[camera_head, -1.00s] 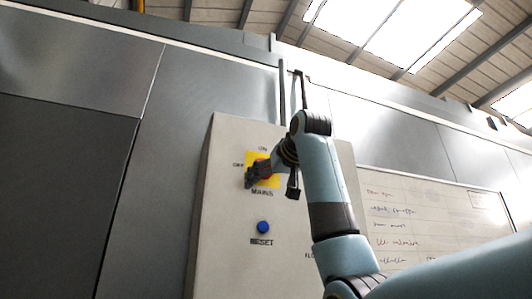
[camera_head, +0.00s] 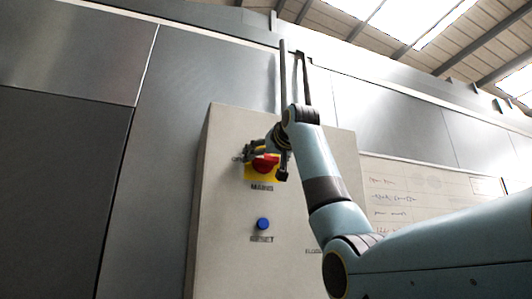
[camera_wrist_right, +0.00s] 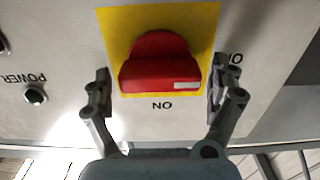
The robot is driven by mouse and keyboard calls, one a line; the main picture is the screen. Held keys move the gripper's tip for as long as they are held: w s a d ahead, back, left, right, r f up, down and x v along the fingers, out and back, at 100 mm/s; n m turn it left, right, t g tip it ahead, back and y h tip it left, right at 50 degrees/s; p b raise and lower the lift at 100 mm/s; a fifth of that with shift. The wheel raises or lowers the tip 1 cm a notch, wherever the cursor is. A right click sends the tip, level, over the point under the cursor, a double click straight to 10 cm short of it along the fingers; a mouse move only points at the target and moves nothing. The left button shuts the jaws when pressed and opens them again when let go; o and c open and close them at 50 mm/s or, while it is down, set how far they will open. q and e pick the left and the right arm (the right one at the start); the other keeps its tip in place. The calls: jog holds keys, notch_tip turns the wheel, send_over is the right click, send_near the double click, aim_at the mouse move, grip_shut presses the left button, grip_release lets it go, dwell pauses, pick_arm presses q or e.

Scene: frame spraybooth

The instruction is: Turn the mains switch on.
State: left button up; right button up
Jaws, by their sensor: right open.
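The mains switch is a red knob (camera_head: 265,164) on a yellow plate (camera_head: 262,174), above the MAINS label on a grey panel. In the right wrist view the red knob (camera_wrist_right: 158,66) shows large and upside down, its bar lying across the picture. Its white mark is at the right end, on the side of the partly hidden OFF label; the ON label is below it. My right gripper (camera_wrist_right: 158,92) is open, a finger to each side of the knob, with gaps visible. In the head view this gripper (camera_head: 257,152) is at the knob's upper edge. My left gripper is out of view.
The grey cabinet (camera_head: 225,205) carries a blue RESET button (camera_head: 263,224) below the switch. In the wrist view a dark round fitting (camera_wrist_right: 35,94) sits by the POWER label. A whiteboard (camera_head: 415,195) hangs to the right, partly behind my right arm.

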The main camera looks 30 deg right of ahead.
jog(key=shift+c, duration=0.4)
jog(key=c, duration=1.1)
jog(key=shift+m, duration=0.3)
jog(key=m+b, duration=0.2)
jog(key=m, duration=0.1)
jog(key=shift+d+f+m, duration=0.15)
jog(key=shift+m, duration=0.15)
jog(key=m+b, duration=0.1)
jog(key=m, duration=0.3)
jog(key=shift+s+d+m+b, duration=0.1)
jog(key=shift+m+b, duration=0.2)
jog(key=shift+b, duration=0.1)
jog(key=m, duration=0.1)
jog(key=m+b, duration=0.1)
jog(key=m, duration=0.1)
jog(key=m+b, duration=0.1)
jog(key=shift+d+f+m, duration=0.1)
jog(key=shift+f+m, duration=0.15)
jog(key=shift+m, duration=0.05)
jog(key=shift+f+m+b, duration=0.1)
jog(key=shift+m+b, duration=0.7)
jog(key=shift+m, duration=1.4)
